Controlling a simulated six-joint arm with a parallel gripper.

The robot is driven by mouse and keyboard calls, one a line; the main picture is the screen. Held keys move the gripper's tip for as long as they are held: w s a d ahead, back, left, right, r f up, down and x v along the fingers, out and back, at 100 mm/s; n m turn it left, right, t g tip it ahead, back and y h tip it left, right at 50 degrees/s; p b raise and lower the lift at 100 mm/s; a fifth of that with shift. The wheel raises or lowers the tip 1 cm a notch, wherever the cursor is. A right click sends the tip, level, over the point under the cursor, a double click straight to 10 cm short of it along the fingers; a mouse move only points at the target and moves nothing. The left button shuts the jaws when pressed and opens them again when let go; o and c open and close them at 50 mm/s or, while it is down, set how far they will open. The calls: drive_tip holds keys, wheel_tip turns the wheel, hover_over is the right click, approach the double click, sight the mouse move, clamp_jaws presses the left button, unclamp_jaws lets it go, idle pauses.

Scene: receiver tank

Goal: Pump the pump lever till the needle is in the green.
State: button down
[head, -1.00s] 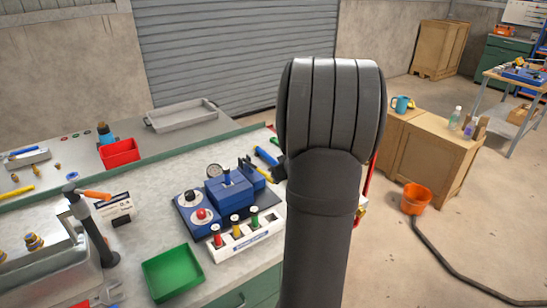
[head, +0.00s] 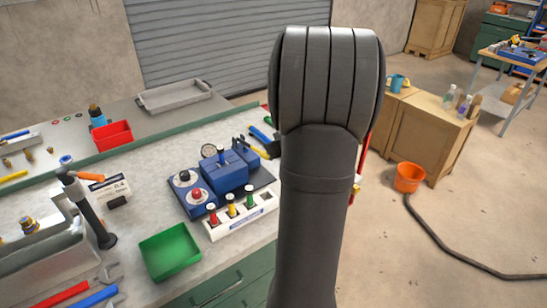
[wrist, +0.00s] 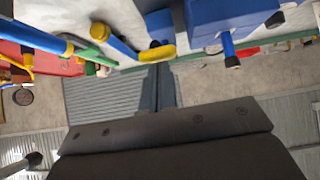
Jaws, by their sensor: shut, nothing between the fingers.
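A small round gauge (head: 208,151) with a pale face stands at the back of the blue bench unit (head: 225,171); its needle is too small to read. I cannot make out the pump lever for sure; my dark arm covers the bench to the right of the unit. My gripper is hidden in the head view. In the wrist view my gripper (wrist: 160,80) shows as dark fingers close together, shut and empty. Blue and yellow handles (wrist: 125,42) and a blue block (wrist: 215,18) are near them; I cannot tell whether anything touches.
A white rack with coloured plungers (head: 240,217) stands before the unit. A green tray (head: 170,252), a red bin (head: 112,136) and a black post with an orange handle (head: 88,205) are to the left. An orange bucket (head: 408,178) is on the floor at right.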

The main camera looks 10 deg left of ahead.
drive_tip(key=s+d+r, duration=0.4)
drive_tip(key=s+d, duration=0.2)
drive_tip(key=shift+s+d, duration=0.25)
drive_tip(key=shift+s, duration=0.05)
drive_tip(key=shift+r, duration=0.1)
idle(0.9)
drive_tip(key=w+a+r, duration=0.3)
drive_tip(key=r, duration=0.3)
drive_tip(key=w+a+r, duration=0.2)
drive_tip(key=r, duration=0.3)
drive_tip(key=shift+w+a+r, duration=0.4)
drive_tip(key=shift+f, duration=0.1)
drive_tip(key=shift+w+a+f, duration=0.6)
drive_tip(key=shift+w+f, duration=0.05)
drive_tip(key=shift+f, duration=1.05)
drive_tip(key=shift+w+a+f, duration=0.6)
drive_tip(key=shift+a+f, duration=0.05)
drive_tip(key=shift+f, duration=1.05)
drive_tip(key=shift+w+a+f, duration=0.6)
drive_tip(key=shift+w+f, duration=0.05)
drive_tip(key=shift+f, duration=1.05)
drive_tip(key=shift+f, duration=0.1)
